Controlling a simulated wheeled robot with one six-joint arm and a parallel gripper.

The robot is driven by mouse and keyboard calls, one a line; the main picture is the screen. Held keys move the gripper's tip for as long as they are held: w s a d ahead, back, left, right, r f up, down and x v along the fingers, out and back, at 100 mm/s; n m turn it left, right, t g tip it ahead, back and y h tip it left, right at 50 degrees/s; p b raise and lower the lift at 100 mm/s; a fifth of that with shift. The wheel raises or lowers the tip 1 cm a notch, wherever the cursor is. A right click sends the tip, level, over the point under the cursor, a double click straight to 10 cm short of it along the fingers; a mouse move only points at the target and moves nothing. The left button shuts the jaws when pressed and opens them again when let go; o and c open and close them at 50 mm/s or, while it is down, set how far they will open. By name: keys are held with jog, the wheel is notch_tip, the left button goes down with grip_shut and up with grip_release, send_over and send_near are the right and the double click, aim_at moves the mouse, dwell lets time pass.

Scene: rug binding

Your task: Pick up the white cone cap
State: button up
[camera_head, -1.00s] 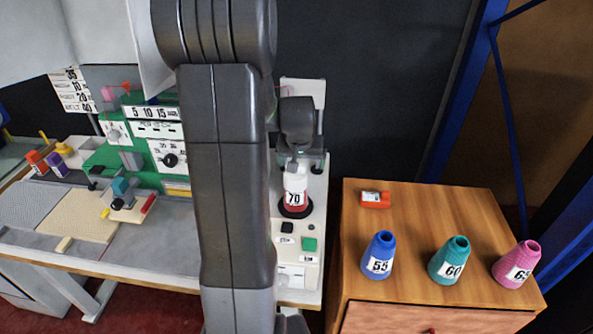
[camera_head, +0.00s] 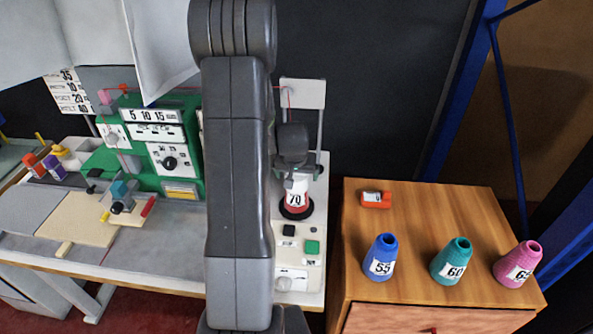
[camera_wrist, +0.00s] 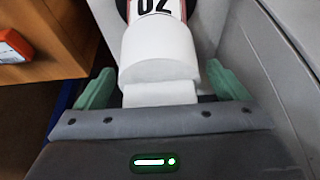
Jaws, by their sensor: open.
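In the wrist view the cap has a wide body and a narrower white end. That narrower end lies between the two green fingers of my gripper (camera_wrist: 163,88), with a gap on each side. My gripper is open and holds nothing. In the head view my gripper (camera_head: 292,166) is right above the cone and hides most of the cap.
Blue 55 (camera_head: 381,256), teal 60 (camera_head: 452,260) and pink (camera_head: 518,263) cones stand on the wooden cabinet (camera_head: 420,215) at the right, with a small orange item (camera_head: 376,199). A green control panel (camera_head: 160,150) stands left. A thin upright post (camera_head: 319,125) is close behind the cone.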

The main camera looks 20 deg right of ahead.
jog(key=c, duration=1)
